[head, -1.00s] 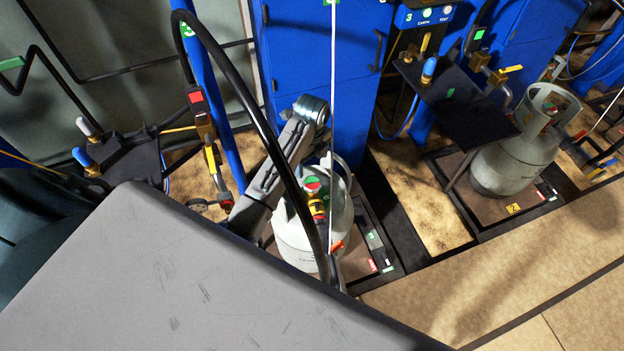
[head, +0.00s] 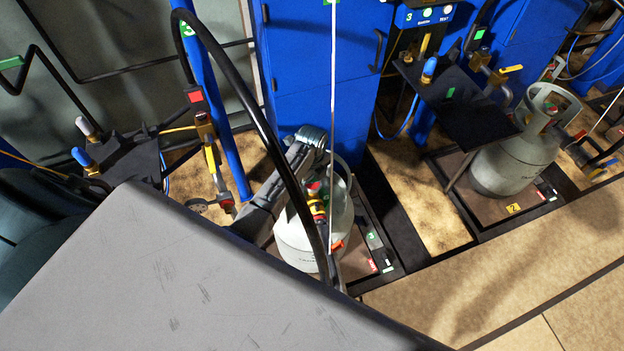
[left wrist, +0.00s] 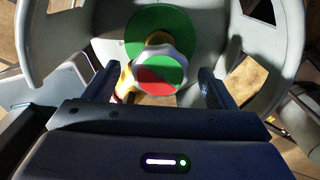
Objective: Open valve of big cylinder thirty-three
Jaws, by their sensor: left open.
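A pale grey-white gas cylinder (head: 296,243) with an open collar stands on a dark platform left of the picture's middle. Its valve (head: 318,208) shows red and yellow inside the collar. In the left wrist view the round valve knob (left wrist: 158,74) has a red and green top and sits over a green disc, inside the cylinder collar (left wrist: 275,50). My left gripper (head: 316,188) reaches down over the valve, and is open. The left wrist view shows its fingers (left wrist: 158,80) on either side of the knob, with visible gaps. My right gripper is not in view.
A second grey cylinder (head: 515,155) stands on a platform at the right. A black hose (head: 255,95) arches in front of my left arm, and a thin white line hangs beside the valve. Blue cabinets (head: 320,60) stand behind. Open floor (head: 480,280) lies at the lower right.

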